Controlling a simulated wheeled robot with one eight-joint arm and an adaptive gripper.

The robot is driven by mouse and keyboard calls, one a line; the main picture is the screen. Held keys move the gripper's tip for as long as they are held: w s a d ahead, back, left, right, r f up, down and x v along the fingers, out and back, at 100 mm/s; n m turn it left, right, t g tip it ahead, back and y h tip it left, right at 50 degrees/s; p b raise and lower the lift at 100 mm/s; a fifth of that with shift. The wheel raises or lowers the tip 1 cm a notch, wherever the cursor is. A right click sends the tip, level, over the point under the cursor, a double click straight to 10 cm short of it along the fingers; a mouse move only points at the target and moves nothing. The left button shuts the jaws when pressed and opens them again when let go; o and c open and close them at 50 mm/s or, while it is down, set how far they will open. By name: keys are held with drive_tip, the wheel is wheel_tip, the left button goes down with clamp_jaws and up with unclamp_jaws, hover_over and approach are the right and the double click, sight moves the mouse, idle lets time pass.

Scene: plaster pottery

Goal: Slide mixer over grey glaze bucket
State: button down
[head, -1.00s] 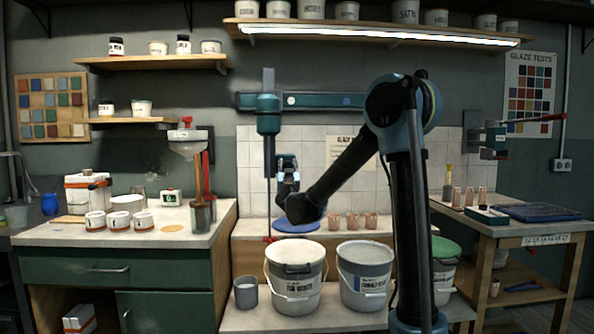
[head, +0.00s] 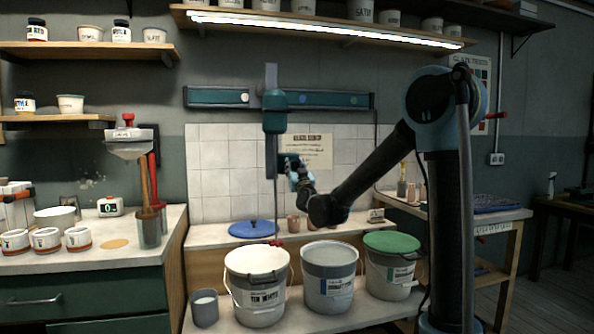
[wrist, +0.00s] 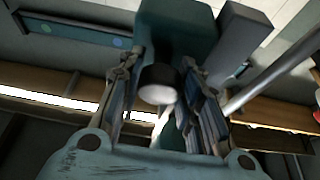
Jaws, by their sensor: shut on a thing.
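The mixer (head: 275,118) is a teal motor body hanging from a wall rail, with a thin shaft down to a red tip (head: 276,243). The tip shows at the back rim of the white glaze bucket (head: 257,303), right of its middle. The bucket with a grey inside (head: 329,287) stands just to the right; I take it as the grey glaze bucket, its small label being hard to read. My gripper (head: 293,168) is beside the mixer's lower body. In the wrist view, the fingers are shut around a dark round handle (wrist: 157,85) under the mixer body.
A green-lidded bucket (head: 391,243) stands right of the grey one. A small grey cup (head: 204,307) stands left of the white bucket. A blue lid (head: 255,229) and several small cups lie on the ledge behind. The rail (head: 340,100) is clear right of the mixer.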

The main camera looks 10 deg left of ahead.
drive_tip(key=shift+w+d, duration=0.1)
drive_tip(key=shift+d, duration=0.05)
drive_tip(key=c, duration=1.1)
unclamp_jaws()
drive_tip(key=v, duration=1.2)
drive_tip(key=shift+w+d+f, duration=0.1)
drive_tip(key=shift+d, duration=0.05)
